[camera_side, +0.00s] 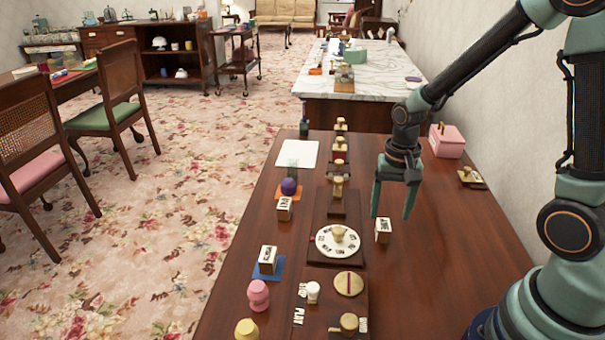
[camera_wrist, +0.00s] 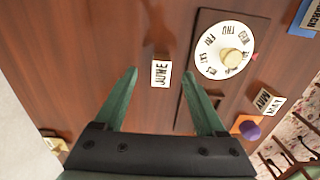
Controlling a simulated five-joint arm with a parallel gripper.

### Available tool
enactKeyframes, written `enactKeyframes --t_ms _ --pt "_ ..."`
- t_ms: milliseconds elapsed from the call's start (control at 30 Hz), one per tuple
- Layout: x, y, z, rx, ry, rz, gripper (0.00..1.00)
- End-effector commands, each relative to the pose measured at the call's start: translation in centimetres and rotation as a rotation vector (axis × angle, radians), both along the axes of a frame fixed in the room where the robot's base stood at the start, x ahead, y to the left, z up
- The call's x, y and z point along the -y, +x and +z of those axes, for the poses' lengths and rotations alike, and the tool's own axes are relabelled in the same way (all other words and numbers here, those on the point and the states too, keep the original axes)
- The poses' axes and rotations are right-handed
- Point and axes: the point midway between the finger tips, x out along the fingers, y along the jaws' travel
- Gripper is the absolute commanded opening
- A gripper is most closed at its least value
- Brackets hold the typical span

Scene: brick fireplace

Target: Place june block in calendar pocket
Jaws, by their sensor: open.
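The June block (camera_side: 383,230) is a small white-faced block with wooden sides. It stands on the brown table, right of the weekday dial. In the wrist view the June block (camera_wrist: 160,73) shows its printed JUNE face, lying between my two fingertips in the picture. My gripper (camera_side: 391,214) is open and empty, pointing down just above the block, its green fingers apart. A dark board (camera_side: 322,256) carries the round weekday dial (camera_side: 350,246). I cannot pick out the calendar pocket for certain.
The May block (camera_side: 284,208) and a purple knob (camera_side: 289,187) stand left of the dial. Another lettered block (camera_side: 268,256) stands on a blue pad. A pink box (camera_side: 447,140) is at the back right. The table right of the June block is clear.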

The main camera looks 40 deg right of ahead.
Motion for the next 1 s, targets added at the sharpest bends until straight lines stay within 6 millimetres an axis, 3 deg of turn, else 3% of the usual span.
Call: enactKeyframes --t_ms 267,600,967,1000 --pt "0.0 0.1 -1.7 -0.001 0.000 0.001 0.72" --pt "0.1 0.5 -5.7 -0.004 0.001 0.002 0.72" --pt "0.1 0.6 -6.4 0.001 0.000 0.002 0.72" --pt "0.1 0.6 -6.4 0.001 0.000 0.002 0.65"
